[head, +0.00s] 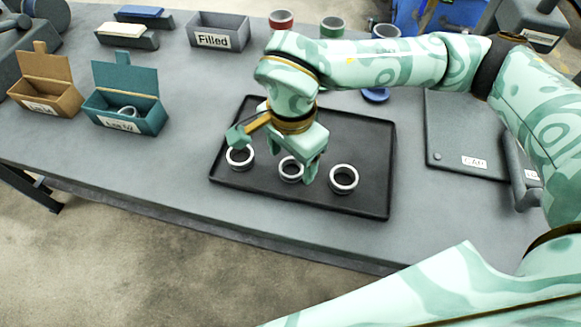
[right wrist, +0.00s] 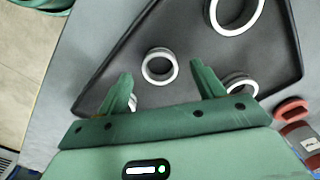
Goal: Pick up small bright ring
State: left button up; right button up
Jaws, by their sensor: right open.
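The right gripper (head: 275,152) is open above a dark tray (head: 225,183). Three pale-rimmed rings show there in the head view: a left ring (head: 240,167), a smaller-looking middle ring (head: 290,178) and a right ring (head: 344,188). In the right wrist view the gripper (right wrist: 163,80) has nothing between its fingers. One ring (right wrist: 145,67) lies beyond the gap between the fingertips. A larger ring (right wrist: 232,32) is at the top. Another ring (right wrist: 240,76) is partly behind the right finger, and a pale piece shows behind the left finger. The left gripper is not in view.
A teal box (head: 150,122) with a ring in it and a brown box (head: 65,104) stand open at the left. A grey bin (head: 240,22) labelled "Filled" is at the back. A dark flat case (head: 455,120) is right of the tray. The front table strip is clear.

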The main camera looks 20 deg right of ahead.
jog(key=shift+f, duration=0.95)
jog(key=shift+r, duration=0.1)
jog(key=c, duration=1.1)
